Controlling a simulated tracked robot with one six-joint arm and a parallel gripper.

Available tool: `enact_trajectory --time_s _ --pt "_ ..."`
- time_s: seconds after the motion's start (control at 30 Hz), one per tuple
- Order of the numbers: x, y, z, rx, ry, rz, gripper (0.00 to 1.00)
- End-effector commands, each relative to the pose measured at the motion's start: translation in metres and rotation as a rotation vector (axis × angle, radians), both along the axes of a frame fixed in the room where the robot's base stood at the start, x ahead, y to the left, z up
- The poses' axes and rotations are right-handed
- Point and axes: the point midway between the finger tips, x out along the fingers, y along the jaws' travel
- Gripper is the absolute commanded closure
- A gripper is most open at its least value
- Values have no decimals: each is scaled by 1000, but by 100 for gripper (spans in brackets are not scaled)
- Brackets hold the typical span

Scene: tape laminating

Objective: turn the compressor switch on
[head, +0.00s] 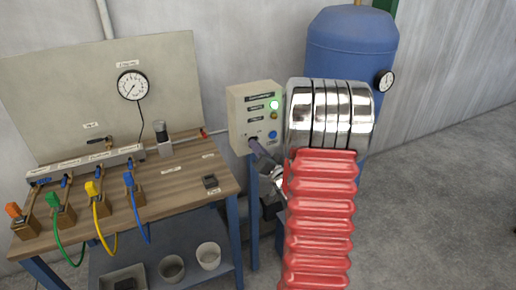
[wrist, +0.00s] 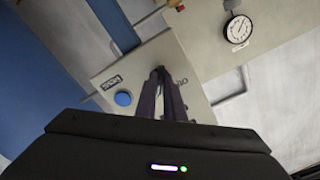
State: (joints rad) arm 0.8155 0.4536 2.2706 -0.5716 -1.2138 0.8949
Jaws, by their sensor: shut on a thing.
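The compressor control box (head: 243,98) is a beige box on a blue post, right of the workbench. Its front has labels, a bright greenish-white lamp (head: 274,105) and a blue button (head: 273,134). My gripper (head: 252,143) reaches the lower front of the box from the right. In the wrist view the dark fingers of my gripper (wrist: 160,74) are closed together at the panel (wrist: 195,97), beside the blue button (wrist: 123,98). They are shut on the switch, which the fingertips mostly hide, so its position cannot be told.
A blue tank (head: 350,45) with a gauge (head: 384,80) stands behind my red and chrome arm. The floor at right is clear.

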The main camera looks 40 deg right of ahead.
Motion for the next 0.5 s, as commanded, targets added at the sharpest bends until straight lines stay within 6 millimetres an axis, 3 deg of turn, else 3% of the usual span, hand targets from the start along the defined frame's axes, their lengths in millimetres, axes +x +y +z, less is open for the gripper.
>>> enact_trajectory --time_s 0.5 --pt "-1 -3 0 124 -37 -6 100"
